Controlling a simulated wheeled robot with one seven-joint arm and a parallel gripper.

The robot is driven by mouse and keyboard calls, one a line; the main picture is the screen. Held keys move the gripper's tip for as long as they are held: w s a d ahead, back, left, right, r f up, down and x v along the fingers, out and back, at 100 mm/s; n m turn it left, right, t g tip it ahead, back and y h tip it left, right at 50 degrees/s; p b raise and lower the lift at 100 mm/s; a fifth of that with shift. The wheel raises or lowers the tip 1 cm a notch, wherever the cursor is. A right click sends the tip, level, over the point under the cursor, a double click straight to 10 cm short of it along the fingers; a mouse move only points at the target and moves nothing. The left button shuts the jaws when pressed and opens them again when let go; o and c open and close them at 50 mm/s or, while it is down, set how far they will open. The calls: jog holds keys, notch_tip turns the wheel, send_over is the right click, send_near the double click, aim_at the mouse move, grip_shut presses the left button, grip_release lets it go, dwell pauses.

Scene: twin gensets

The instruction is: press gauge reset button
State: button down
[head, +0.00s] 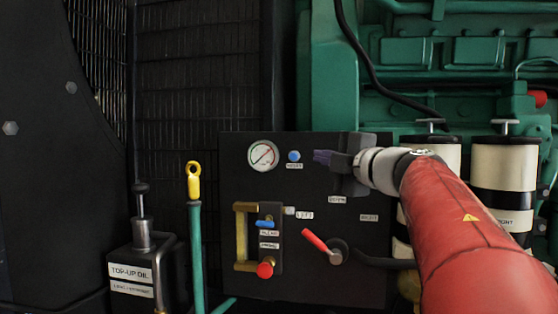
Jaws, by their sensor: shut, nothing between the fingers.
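The black gauge panel (330,212) stands in front of the green engine in the head view. A round white gauge (263,156) is at its upper left. A small blue button (294,156) with a white label below it sits just right of the gauge; I take it as the gauge reset button. Depth between tips and button is hard to tell.
Lower on the panel are a brass-framed sight tube (240,238), a blue lever (265,224), a red knob (265,270) and a red-handled valve (315,240). A yellow-ringed dipstick (194,180) and a top-up oil can (138,270) stand left. White filters (503,175) stand right.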

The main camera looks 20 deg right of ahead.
jog(key=shift+s+d+f+n+g, duration=0.15)
jog(key=shift+d+f+n+g, duration=0.1)
jog(key=shift+f+n+g, duration=0.25)
send_near(290, 156)
jog(key=w+a, duration=0.2)
jog(key=a, duration=0.1)
jog(key=w, duration=0.1)
jog(key=w+d, duration=0.1)
jog(key=w, duration=0.1)
jog(key=shift+w+d+f+p, duration=0.1)
jog(key=shift+d+p, duration=0.05)
jog(key=shift+p, duration=0.15)
jog(key=shift+w+d, duration=0.25)
jog(key=shift+w, duration=0.15)
